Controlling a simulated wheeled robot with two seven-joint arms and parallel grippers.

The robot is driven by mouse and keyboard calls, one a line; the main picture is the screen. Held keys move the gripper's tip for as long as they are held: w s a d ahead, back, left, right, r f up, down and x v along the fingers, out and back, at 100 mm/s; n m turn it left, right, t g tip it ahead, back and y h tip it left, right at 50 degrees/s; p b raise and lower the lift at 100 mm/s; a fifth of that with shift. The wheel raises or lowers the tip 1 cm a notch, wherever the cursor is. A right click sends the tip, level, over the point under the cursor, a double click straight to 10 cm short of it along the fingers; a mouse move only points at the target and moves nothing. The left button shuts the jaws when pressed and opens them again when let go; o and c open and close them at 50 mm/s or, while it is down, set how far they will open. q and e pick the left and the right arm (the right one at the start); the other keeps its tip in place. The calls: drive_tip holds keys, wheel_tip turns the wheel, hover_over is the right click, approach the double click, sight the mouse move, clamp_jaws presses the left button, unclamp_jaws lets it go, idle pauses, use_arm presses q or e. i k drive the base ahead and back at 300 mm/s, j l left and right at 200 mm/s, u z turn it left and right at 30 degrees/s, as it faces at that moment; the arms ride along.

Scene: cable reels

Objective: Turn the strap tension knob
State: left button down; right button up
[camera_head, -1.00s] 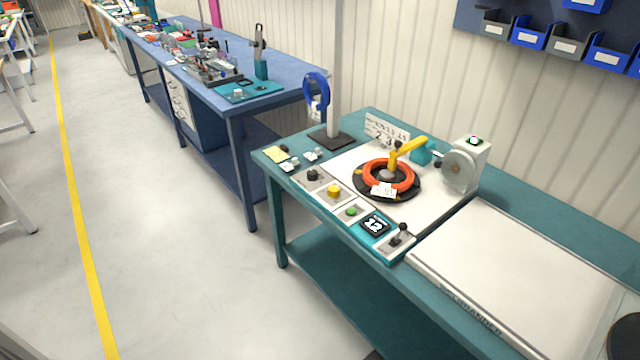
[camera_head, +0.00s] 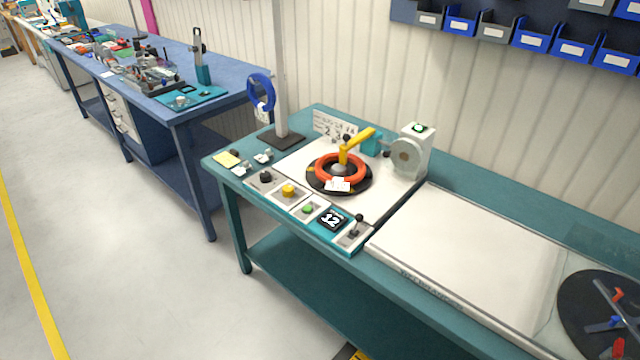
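A row of controls runs along the front-left edge of the teal bench: a black knob (camera_head: 265,177), a yellow knob or button (camera_head: 289,190), a green button (camera_head: 308,209), a display reading 12 (camera_head: 333,219) and a black-topped lever (camera_head: 356,228). A white unit (camera_head: 416,141) with a grey disc (camera_head: 405,156) stands at the back, with a small dark knob (camera_head: 386,154) beside the disc. I cannot tell which knob is the strap tension knob; labels are too small. Neither gripper is in view.
An orange coil (camera_head: 325,171) lies on a black turntable under a yellow arm (camera_head: 356,145). A grey post (camera_head: 280,75) rises behind the controls. A white panel (camera_head: 465,235) covers the bench's right side. Floor is clear at the left.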

sight(265, 177)
drive_tip(key=i+j+z, duration=0.15)
drive_tip(key=j, duration=0.2)
drive_tip(key=i+j+z, duration=0.15)
drive_tip(key=j, duration=0.25)
drive_tip(key=i+j+z, duration=0.1)
drive_tip(key=j, duration=0.35)
drive_tip(key=i+j+z, duration=0.15)
drive_tip(key=j, duration=0.25)
drive_tip(key=i+j+z, duration=0.15)
drive_tip(key=j, duration=0.3)
drive_tip(key=i, duration=0.1)
